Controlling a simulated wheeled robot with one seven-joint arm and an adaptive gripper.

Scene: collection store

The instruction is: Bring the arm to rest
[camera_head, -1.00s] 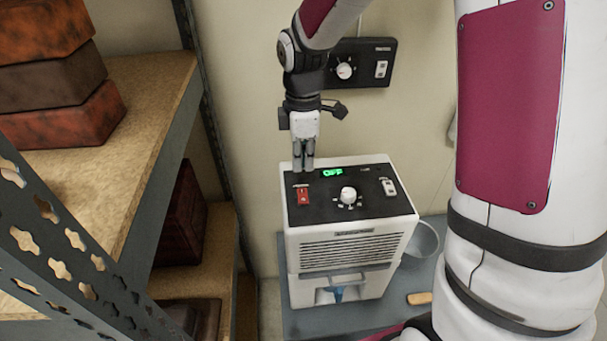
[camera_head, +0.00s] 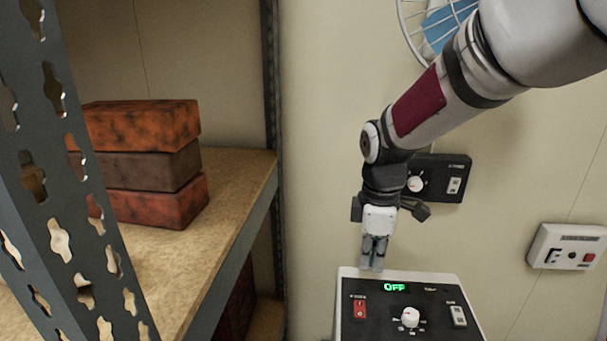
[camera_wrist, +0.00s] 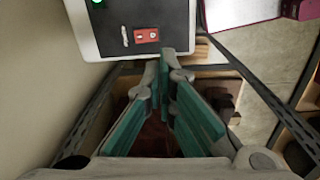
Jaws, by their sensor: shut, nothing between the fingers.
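My gripper (camera_head: 373,262) is shut and empty, pointing down just above the back left edge of a white appliance (camera_head: 346,285) with a black control panel. In the wrist view my gripper (camera_wrist: 163,70) has its fingertips together beside the appliance's panel edge. The panel carries a green lit display (camera_head: 395,287) reading OFF, a red rocker switch (camera_head: 359,309), a white knob (camera_head: 410,317) and a white switch (camera_head: 458,315). The red switch also shows in the wrist view (camera_wrist: 146,35). The appliance's lower part is out of the head view.
A metal shelf (camera_head: 230,215) with stacked boxes (camera_head: 150,170) stands at left. A black control box (camera_head: 452,178) is on the wall behind my wrist. A white control box (camera_head: 568,247) and a wall fan (camera_head: 425,30) are at right. Open wall space lies between them.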

